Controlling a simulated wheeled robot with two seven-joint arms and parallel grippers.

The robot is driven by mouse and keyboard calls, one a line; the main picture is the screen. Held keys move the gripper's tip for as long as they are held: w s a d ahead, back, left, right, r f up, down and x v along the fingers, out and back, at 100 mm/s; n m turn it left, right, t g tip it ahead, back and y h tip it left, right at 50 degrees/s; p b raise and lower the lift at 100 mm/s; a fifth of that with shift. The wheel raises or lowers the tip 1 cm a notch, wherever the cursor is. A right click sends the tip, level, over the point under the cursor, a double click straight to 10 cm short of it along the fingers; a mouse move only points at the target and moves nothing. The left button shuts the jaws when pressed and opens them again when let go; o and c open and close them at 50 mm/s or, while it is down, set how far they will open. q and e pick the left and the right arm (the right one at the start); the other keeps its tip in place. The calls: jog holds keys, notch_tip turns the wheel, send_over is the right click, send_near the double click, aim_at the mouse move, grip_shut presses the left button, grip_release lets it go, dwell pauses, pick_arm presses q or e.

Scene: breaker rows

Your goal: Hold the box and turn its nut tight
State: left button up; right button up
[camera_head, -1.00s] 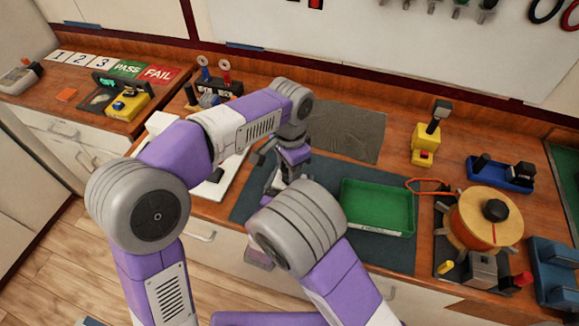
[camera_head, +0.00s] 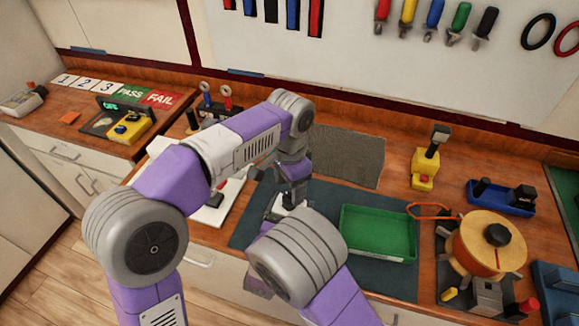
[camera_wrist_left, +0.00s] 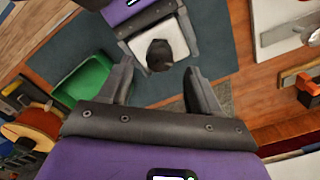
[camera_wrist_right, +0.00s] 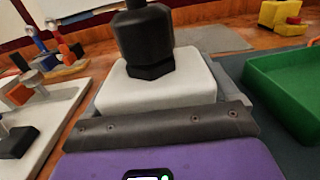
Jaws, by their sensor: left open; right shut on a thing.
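The box (camera_wrist_right: 158,92) is white, with a black hex nut and a round black top (camera_wrist_right: 145,38) standing upright on it in the right wrist view. In the left wrist view the box (camera_wrist_left: 184,38) lies ahead of my open left gripper (camera_wrist_left: 160,70), with the black nut (camera_wrist_left: 160,56) near the gap between the fingertips; I cannot tell whether they touch. My right gripper (camera_wrist_left: 136,12) is shut on the box from the side. In the head view the left gripper (camera_head: 290,180) is above the box (camera_head: 284,208); my right arm hides most of the right gripper.
A green tray (camera_head: 378,232) stands on the dark mat (camera_head: 325,200), right of the box. An orange reel (camera_head: 490,245) and a yellow tool (camera_head: 425,170) are farther right. A white board (camera_head: 212,212) with parts lies left. The grey pad (camera_head: 348,155) behind is clear.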

aim_at(290, 196)
pick_arm(q)
notch_tip(290, 196, up, 9)
jog(key=shift+f, duration=0.2)
dwell(0.5)
pick_arm(e)
jog(key=o, duration=1.2)
jog(key=shift+c, duration=0.2)
jog(key=shift+s, duration=0.1)
jog(key=v, duration=1.2)
